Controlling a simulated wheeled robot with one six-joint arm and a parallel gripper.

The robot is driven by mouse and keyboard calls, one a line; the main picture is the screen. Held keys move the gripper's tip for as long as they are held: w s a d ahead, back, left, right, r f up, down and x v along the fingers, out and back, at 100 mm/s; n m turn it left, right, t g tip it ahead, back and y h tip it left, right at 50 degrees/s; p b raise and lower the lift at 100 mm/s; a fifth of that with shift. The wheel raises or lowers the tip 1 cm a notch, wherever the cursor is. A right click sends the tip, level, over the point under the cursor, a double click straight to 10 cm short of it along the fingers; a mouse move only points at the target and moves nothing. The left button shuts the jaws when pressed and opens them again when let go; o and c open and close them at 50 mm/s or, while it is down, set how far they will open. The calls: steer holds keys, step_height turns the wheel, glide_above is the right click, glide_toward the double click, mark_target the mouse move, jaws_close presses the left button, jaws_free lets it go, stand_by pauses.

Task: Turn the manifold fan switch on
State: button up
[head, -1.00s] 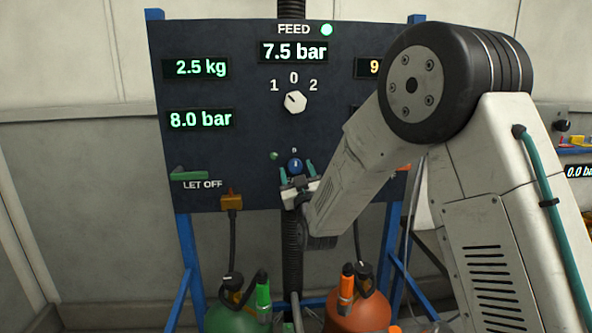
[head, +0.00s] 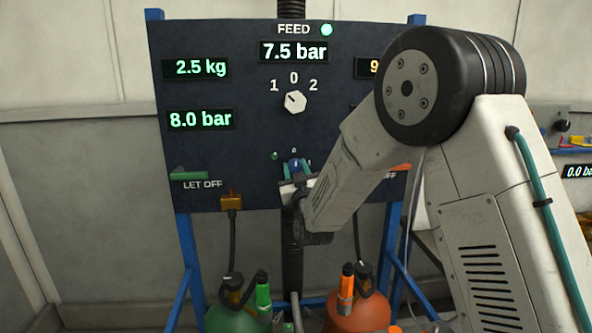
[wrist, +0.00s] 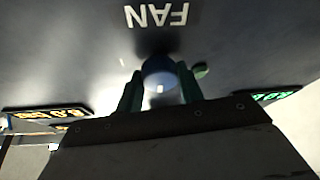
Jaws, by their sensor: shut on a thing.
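The fan switch is a small round blue knob (head: 295,163) low in the middle of the dark panel (head: 230,140). In the wrist view the same knob (wrist: 160,80) sits below the upside-down word FAN (wrist: 157,15), with a small white mark on its face. My gripper (head: 298,170) is at the panel, with its green fingers on either side of the knob. In the wrist view my gripper (wrist: 160,92) is shut on the knob. The fingers partly hide the knob and its position marks in the head view.
A green lamp (head: 274,156) is close left of the knob. A white selector dial (head: 295,102) is above, pointing toward 1. A green lever (head: 188,175) is at left. Green (head: 236,318) and orange (head: 358,312) tanks stand below. A dark hose (head: 292,250) hangs beneath my gripper.

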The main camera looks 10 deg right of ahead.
steer(key=m+h, duration=0.2)
steer(key=m, duration=0.1)
steer(key=m+h, duration=0.2)
steer(key=m, duration=0.2)
steer(key=shift+a, duration=0.15)
steer(key=m+h, duration=0.1)
steer(key=m, duration=0.2)
steer(key=m+g+h, duration=0.1)
steer(key=m, duration=0.2)
steer(key=shift+h, duration=0.4)
steer(key=m+g+h, duration=0.1)
steer(key=m, duration=0.2)
steer(key=m+g, duration=0.1)
steer(key=m, duration=0.2)
steer(key=shift+r+h, duration=0.1)
steer(key=shift+h, duration=0.3)
steer(key=shift+m+g, duration=0.9)
steer(key=shift+m, duration=1.1)
steer(key=o, duration=1)
steer(key=v, duration=0.7)
steer(key=shift+s+a, duration=0.25)
steer(key=shift+s, duration=0.1)
